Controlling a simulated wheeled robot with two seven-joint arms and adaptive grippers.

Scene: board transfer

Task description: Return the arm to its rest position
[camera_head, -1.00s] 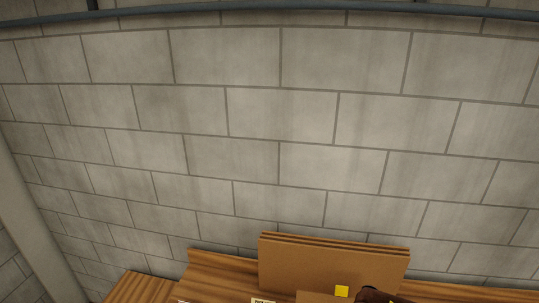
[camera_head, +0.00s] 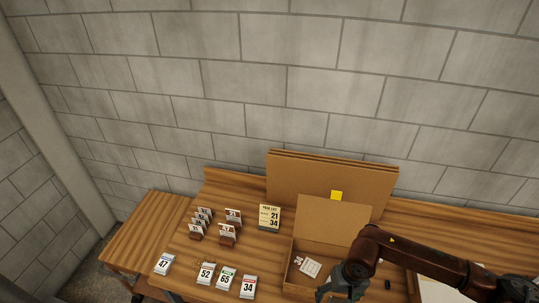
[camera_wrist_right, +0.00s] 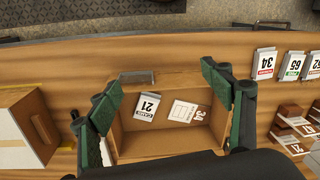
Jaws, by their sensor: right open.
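My right arm comes in from the right in the head view, and its gripper (camera_head: 340,292) is over the front right part of an open cardboard box (camera_head: 290,268). In the right wrist view the green-padded fingers of the gripper (camera_wrist_right: 164,82) are spread wide with nothing between them, above the same box (camera_wrist_right: 165,142). A card marked 21 (camera_wrist_right: 147,106) and a card marked 34 (camera_wrist_right: 197,114) lie inside it. My left gripper is in neither view.
A pick list sign (camera_head: 269,218) showing 21 and 34 stands left of the box. Several card stacks, including 47 (camera_head: 164,263), lie along the front edge. Cards in wooden holders (camera_head: 228,234) stand behind them. Brown panels (camera_head: 330,170) lean against the wall. Another box (camera_wrist_right: 22,130) is at left in the wrist view.

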